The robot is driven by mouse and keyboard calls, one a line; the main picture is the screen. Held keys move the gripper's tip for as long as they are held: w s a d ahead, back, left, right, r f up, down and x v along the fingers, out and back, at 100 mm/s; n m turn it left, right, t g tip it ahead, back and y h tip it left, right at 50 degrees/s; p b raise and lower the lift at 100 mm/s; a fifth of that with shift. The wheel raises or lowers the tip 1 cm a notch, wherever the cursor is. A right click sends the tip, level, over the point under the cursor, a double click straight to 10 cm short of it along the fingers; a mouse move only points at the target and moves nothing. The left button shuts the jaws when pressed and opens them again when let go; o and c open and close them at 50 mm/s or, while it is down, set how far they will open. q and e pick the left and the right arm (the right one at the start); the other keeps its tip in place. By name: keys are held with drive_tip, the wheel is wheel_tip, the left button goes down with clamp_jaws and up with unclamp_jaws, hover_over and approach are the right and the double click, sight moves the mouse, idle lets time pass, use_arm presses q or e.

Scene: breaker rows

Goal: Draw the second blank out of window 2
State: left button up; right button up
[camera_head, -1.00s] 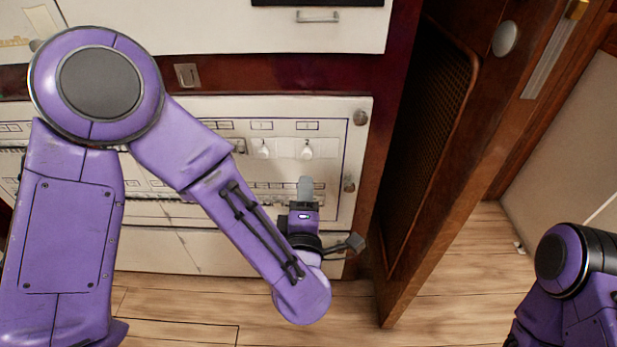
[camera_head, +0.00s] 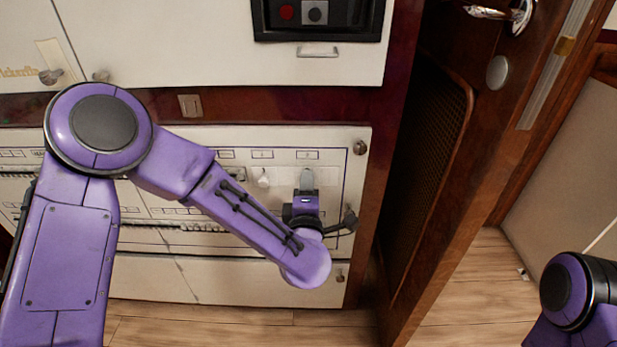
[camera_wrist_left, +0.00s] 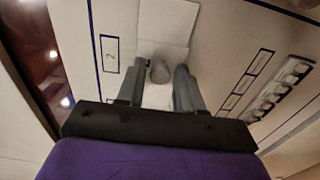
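The white breaker panel (camera_head: 335,225) shows in the head view, with a small pale knob (camera_head: 264,178) in its upper row. My left gripper (camera_head: 306,181) is in front of that row, to the right of this knob, and hides what is behind it. In the left wrist view its two grey fingers (camera_wrist_left: 158,90) are open, one on each side of a grey round knob (camera_wrist_left: 159,71) on a pale plate. A gap shows beside the knob. Another pale blank plate (camera_wrist_left: 168,22) lies beyond it. My right gripper is out of view.
A small blue-framed label (camera_wrist_left: 110,54) and a row of switches (camera_wrist_left: 278,88) flank the window in the left wrist view. A brown wooden door (camera_head: 475,150) stands right of the panel. A drawer front (camera_head: 240,280) lies below.

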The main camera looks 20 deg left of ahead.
use_arm(q)
clamp_jaws()
drive_tip(key=shift+r, duration=0.1)
drive_tip(key=v, duration=1)
idle(0.9)
drive_tip(key=shift+s, duration=0.15)
